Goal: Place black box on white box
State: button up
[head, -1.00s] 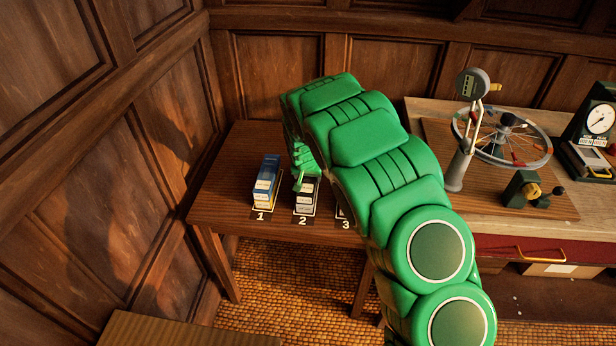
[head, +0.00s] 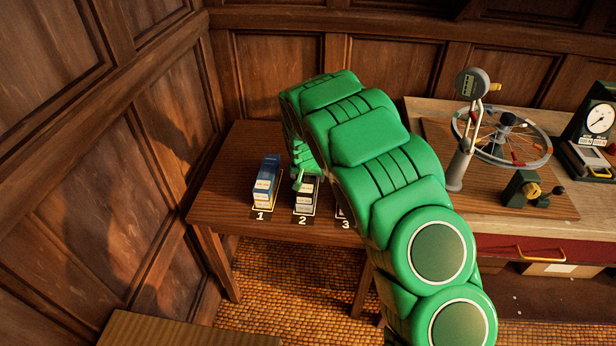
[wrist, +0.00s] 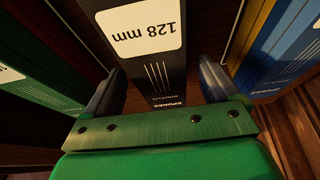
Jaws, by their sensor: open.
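The black box (head: 305,196) stands upright on the mark numbered 2 on the brown table, its upper part covered by my gripper. In the wrist view, the black box (wrist: 158,65), with a white "128 mm" label, lies between the two fingers of my gripper (wrist: 160,88). The fingers are open, one on each side of it. In the head view my gripper (head: 303,180) is at the black box, mostly hidden by my green arm. I cannot make out a white box in either view.
A blue box (head: 266,182) stands on mark 1, left of the black box; it also shows in the wrist view (wrist: 280,50). A green box (wrist: 35,95) is close on the other side. Mark 3 is mostly hidden by my arm. The table's left part (head: 228,180) is clear.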

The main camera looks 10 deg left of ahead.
jog(key=v, duration=1.1)
jog(key=shift+r, duration=0.2)
